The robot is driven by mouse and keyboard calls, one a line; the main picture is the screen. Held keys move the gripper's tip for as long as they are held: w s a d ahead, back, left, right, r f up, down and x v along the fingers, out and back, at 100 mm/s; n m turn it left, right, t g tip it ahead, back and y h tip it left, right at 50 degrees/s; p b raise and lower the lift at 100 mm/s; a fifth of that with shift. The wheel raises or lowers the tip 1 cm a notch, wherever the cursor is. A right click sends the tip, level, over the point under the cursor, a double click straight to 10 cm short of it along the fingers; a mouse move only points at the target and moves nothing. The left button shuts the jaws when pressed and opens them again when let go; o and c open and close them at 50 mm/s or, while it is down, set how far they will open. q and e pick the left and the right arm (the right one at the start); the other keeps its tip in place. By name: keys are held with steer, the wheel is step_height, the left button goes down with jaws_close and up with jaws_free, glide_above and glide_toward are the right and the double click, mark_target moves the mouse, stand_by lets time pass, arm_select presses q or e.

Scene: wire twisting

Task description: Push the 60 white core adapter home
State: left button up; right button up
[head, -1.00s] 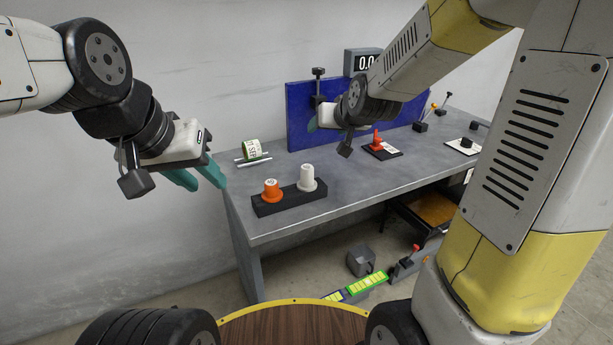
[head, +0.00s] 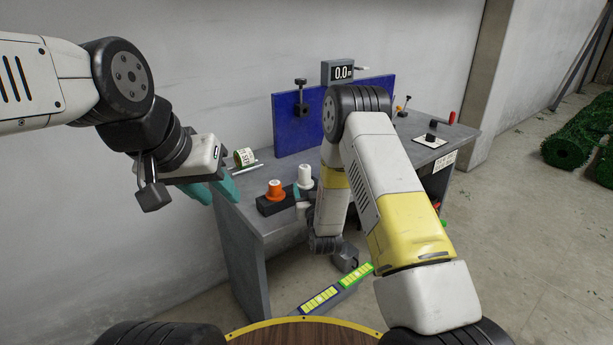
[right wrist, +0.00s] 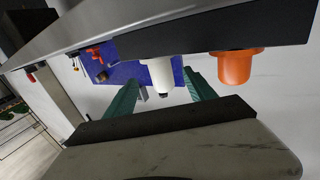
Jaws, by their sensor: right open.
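The white core adapter (head: 305,175) stands upright at the right end of a black block (head: 268,208) on the bench. An orange adapter (head: 275,189) stands left of it. In the right wrist view, which is rolled over, the white adapter (right wrist: 161,74) appears between the open teal fingers of my right gripper (right wrist: 160,84), with gaps on both sides. I cannot tell its depth between them. The orange adapter (right wrist: 236,67) is outside the fingers. In the head view my forearm partly hides my right gripper. My left gripper (head: 212,191) is open and empty, left of the block.
A green-and-white labelled roll (head: 244,156) lies behind the block. A blue panel (head: 290,127) with a black clamp and a display (head: 341,73) stand at the bench's back. A pad (head: 431,141) and small tools lie to the right. Coloured strips (head: 338,290) are below the bench.

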mark_target(306, 179)
steer(key=w, duration=0.2)
steer(key=w+a, duration=0.1)
steer(key=w, duration=0.4)
steer(key=shift+w+a+r, duration=0.15)
steer(key=shift+w+r, duration=0.1)
jaws_close()
